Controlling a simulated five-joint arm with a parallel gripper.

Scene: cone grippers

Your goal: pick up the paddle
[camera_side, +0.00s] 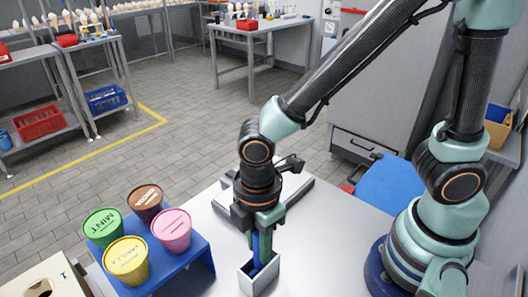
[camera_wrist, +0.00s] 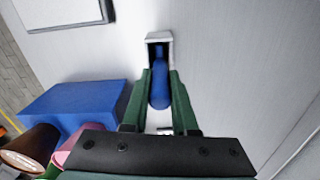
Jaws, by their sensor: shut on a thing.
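The paddle (camera_wrist: 160,88) is blue and stands upright in a small open-topped grey-white holder (camera_side: 260,282) at the front of the table. My gripper (camera_side: 262,232) points down above the holder with its green fingers on either side of the paddle. It is shut on the paddle's upper part. The paddle's lower end is hidden inside the holder. In the wrist view my gripper (camera_wrist: 158,88) has a finger on each side of the blue paddle, and the holder (camera_wrist: 159,38) shows beyond it.
A blue stand (camera_side: 180,268) left of the holder carries several tubs, including mint (camera_side: 103,226), vanilla (camera_side: 126,262), a pink one (camera_side: 171,231) and a brown one (camera_side: 146,200). A cream box (camera_side: 45,280) is at the lower left. The table (camera_side: 325,240) is clear right of the holder.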

